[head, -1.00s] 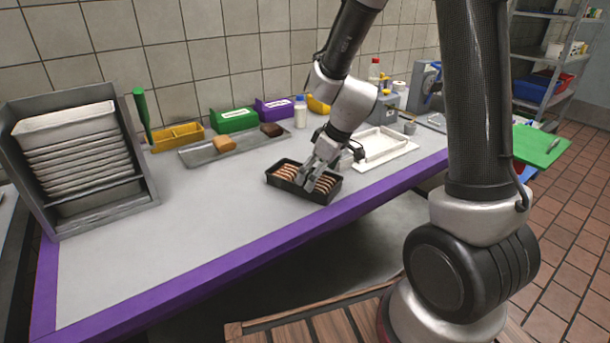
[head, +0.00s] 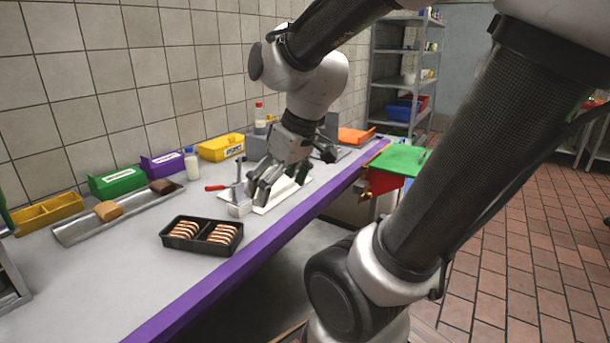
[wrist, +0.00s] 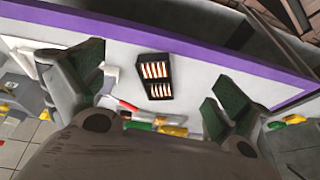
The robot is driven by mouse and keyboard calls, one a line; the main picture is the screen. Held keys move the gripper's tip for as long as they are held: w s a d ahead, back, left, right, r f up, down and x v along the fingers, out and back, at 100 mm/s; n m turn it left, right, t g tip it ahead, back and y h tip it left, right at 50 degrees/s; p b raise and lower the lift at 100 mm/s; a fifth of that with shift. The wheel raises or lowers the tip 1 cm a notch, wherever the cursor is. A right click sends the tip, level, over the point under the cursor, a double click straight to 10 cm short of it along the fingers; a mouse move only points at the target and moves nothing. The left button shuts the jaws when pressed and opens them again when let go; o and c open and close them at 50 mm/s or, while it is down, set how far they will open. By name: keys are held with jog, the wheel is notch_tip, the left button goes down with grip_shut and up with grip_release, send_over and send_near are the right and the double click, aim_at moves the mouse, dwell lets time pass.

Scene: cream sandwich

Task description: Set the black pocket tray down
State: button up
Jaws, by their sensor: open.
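The black pocket tray (head: 201,246) rests flat on the grey counter near its purple front edge. Its two pockets hold striped brown-and-cream sandwich pieces. In the wrist view the tray (wrist: 155,76) shows between my spread fingers, well away from them. My gripper (head: 259,188) is open and empty, to the right of the tray in the head view, over the white tray (head: 267,207). It partly hides that white tray. In the wrist view the fingers of my gripper (wrist: 150,92) stand wide apart.
A metal tray (head: 85,228) with a tan and a dark brown block lies behind the black tray. Yellow, green (head: 117,181) and purple bins and a white bottle (head: 191,163) line the wall. A red-handled tool (head: 216,188) is near my gripper.

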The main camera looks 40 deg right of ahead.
jog(key=s+d+r+m+h, duration=0.1)
jog(key=s+d+r+m, duration=0.2)
jog(key=s, duration=0.3)
jog(key=shift+d+r+h, duration=0.35)
jog(key=shift+r+h, duration=0.05)
jog(key=shift+r, duration=0.15)
